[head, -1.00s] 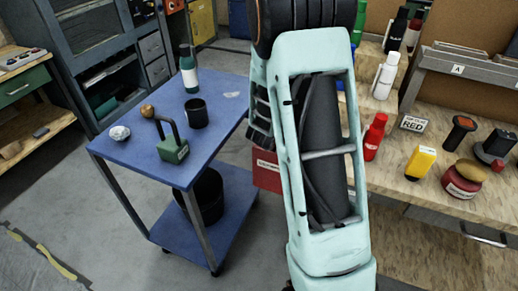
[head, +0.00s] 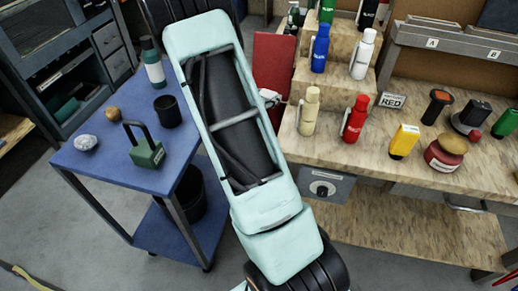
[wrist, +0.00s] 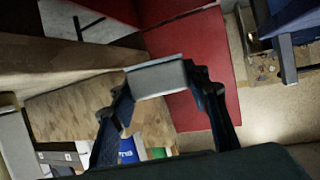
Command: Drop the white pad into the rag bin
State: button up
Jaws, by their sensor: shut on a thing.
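The white pad (wrist: 157,79) is a pale grey-white block in the wrist view. My gripper (wrist: 165,90) is shut on it, with a dark finger on each side. Red panels (wrist: 196,45) lie behind the pad in the wrist view. They look like part of the rag bin, and I cannot make out its opening. In the head view a red upright panel (head: 273,65) shows between the blue cart and the bench, partly behind my arm. My arm hides most of the gripper there. The pad appears apart from the red panels.
The blue cart (head: 90,165) at left holds a dark cup (head: 167,111), a bottle (head: 152,65) and a green weight (head: 145,150). A black bucket (head: 190,195) sits on its lower shelf. The wooden bench (head: 330,150) at right holds several bottles, including a red one (head: 354,120).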

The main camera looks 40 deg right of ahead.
notch_tip(320, 180, down, 4)
jog(key=shift+r+b, duration=0.2)
jog(key=shift+b, duration=0.95)
jog(key=o, duration=1.3)
jog(key=shift+a, duration=0.1)
jog(key=v, duration=1.2)
jog(key=shift+r, duration=0.15)
